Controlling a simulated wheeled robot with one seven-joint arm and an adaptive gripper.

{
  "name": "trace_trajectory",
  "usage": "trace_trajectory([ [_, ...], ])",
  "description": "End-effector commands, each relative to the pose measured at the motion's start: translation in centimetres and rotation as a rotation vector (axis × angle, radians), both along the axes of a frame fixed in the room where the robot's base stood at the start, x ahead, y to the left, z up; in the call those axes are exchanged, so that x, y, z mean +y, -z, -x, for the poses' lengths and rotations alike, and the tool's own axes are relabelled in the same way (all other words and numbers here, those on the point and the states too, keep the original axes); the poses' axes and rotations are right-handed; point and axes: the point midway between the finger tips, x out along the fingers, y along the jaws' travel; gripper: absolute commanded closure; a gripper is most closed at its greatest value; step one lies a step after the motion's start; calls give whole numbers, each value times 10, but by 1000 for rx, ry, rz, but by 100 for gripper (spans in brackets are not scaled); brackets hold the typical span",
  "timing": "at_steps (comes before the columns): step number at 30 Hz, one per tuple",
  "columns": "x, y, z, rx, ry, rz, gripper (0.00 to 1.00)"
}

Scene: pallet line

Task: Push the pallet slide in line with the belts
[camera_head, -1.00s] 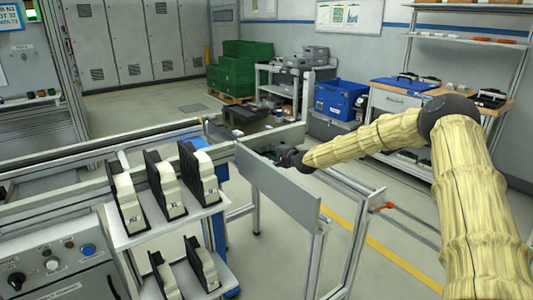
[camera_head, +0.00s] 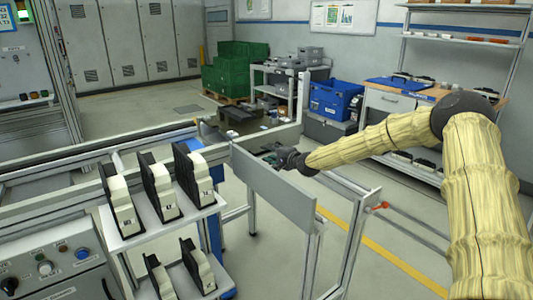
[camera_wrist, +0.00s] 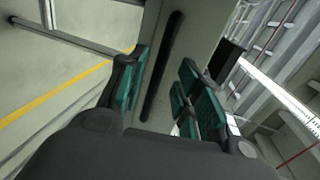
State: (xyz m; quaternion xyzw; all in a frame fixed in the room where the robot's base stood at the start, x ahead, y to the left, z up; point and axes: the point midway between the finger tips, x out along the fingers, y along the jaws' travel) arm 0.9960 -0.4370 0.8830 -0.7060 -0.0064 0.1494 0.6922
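The pallet slide's grey side panel (camera_head: 272,188) stands on a metal frame in the middle of the head view, at an angle to the long belt line (camera_head: 60,178) on the left. My gripper (camera_head: 266,157) is just behind the panel's upper edge, its teal finger pads partly showing. In the wrist view my gripper (camera_wrist: 163,75) has its teal-padded fingers spread apart. A dark bar (camera_wrist: 161,60) on a pale grey surface shows between them. Nothing is visibly clamped, and whether a finger touches the bar cannot be told.
A rack (camera_head: 150,222) with several black-and-white parts stands at front left, beside a control box (camera_head: 60,262). Rails (camera_head: 410,232) extend right of the slide's frame. A blue crate (camera_head: 338,99) and a workbench (camera_head: 395,99) stand behind. Floor between is open.

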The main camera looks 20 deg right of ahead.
Motion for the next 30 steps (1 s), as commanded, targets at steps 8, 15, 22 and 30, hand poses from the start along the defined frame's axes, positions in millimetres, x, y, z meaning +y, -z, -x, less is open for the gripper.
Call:
trace_trajectory([
  [8, -12, -10, 43, -1, 3, -3, 66],
  [15, -18, -15, 69, -2, 2, -1, 66],
  [22, -20, -17, 80, -1, 2, -1, 66],
  [30, -20, -17, 81, -1, 2, 0, 66],
])
